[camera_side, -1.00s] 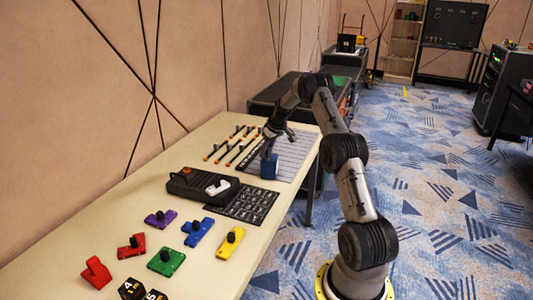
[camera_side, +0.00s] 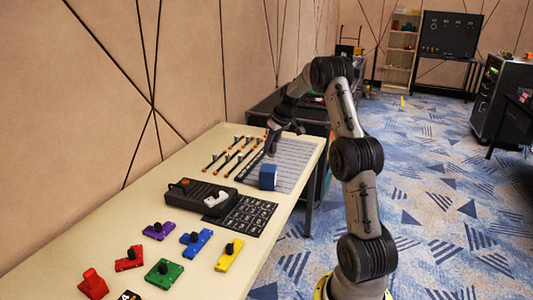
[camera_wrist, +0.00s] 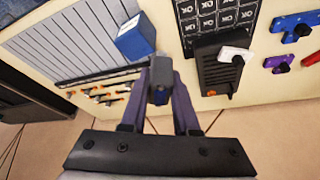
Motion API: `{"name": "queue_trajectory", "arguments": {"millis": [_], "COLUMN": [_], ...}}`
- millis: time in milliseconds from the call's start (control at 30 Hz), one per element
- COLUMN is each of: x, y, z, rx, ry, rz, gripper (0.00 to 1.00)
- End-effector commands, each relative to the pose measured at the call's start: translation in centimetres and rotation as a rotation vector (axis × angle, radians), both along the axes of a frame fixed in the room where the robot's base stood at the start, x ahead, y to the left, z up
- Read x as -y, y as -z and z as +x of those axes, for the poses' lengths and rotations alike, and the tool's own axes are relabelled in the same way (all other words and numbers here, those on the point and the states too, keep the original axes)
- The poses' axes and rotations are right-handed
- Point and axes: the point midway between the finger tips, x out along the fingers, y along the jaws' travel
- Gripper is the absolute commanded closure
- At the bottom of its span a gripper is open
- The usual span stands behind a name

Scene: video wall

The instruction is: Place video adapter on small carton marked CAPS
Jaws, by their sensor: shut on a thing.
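My gripper (camera_side: 271,148) is shut on a small dark grey piece (camera_wrist: 160,78), which I take to be the video adapter. The fingers hide much of it, and it is hard to make out in the side view. A small blue carton (camera_side: 268,177) stands on the grey ruled sheet. It also shows in the wrist view (camera_wrist: 134,38), just beyond the held piece and slightly left. Pale marks on its side are too small to read. In the side view, my fingers are above and behind the carton, apparently apart from it.
A black device (camera_side: 187,195) with a white piece (camera_side: 215,199) on it and a dark keypad mat (camera_side: 246,215) lie nearer the side camera. Several thin rods (camera_side: 227,158) lie by the wall. Coloured knobbed blocks (camera_side: 196,242) fill the near end of the table.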

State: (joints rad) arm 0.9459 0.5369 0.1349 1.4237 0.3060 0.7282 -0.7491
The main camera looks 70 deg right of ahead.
Motion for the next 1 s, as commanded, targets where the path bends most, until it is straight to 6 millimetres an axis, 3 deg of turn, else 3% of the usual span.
{"name": "queue_trajectory", "arguments": {"millis": [200,500,667,1000], "x": [-3.2,-5.5,-5.4,-3.4], "y": [-1.8,-3.0,-3.2,-3.5], "z": [-2.8,-4.6,-5.1,-5.2], "rx": [-0.001,0.001,0.006,0.010], "ry": [0.000,0.007,0.100,0.376], "rz": [0.000,0.004,0.022,0.021], "gripper": [1.00,1.00,1.00,1.00]}}
